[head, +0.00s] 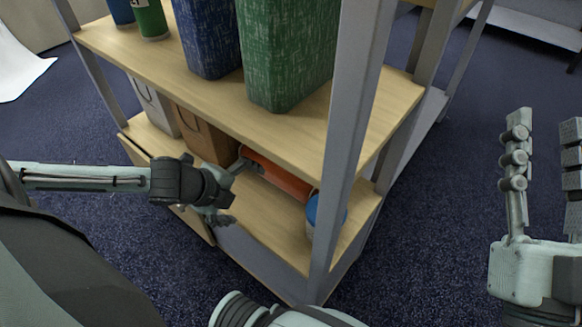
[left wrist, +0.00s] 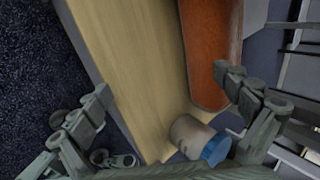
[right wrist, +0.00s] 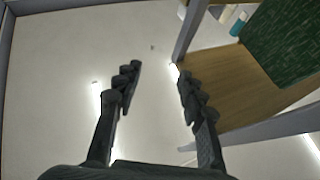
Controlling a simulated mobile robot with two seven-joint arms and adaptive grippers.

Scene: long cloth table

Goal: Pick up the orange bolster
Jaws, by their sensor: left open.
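The orange bolster (head: 277,176) lies on its side on the lower wooden shelf, partly hidden by the shelf above. In the left wrist view the orange bolster (left wrist: 210,50) runs down from the top edge, with its near end beside one finger. My left gripper (head: 232,190) is open at the lower shelf's front, by the bolster's left end. In the left wrist view my left gripper (left wrist: 168,95) has its fingers spread wide, one by the bolster and one off the shelf edge. My right gripper (head: 545,150) is open and empty, off to the right of the rack.
A white container with a blue lid (head: 322,217) stands on the lower shelf near the grey post (head: 350,130). A brown bin (head: 205,138) stands left of the bolster. Green (head: 285,50) and blue (head: 208,35) boxes stand on the upper shelf (head: 130,55).

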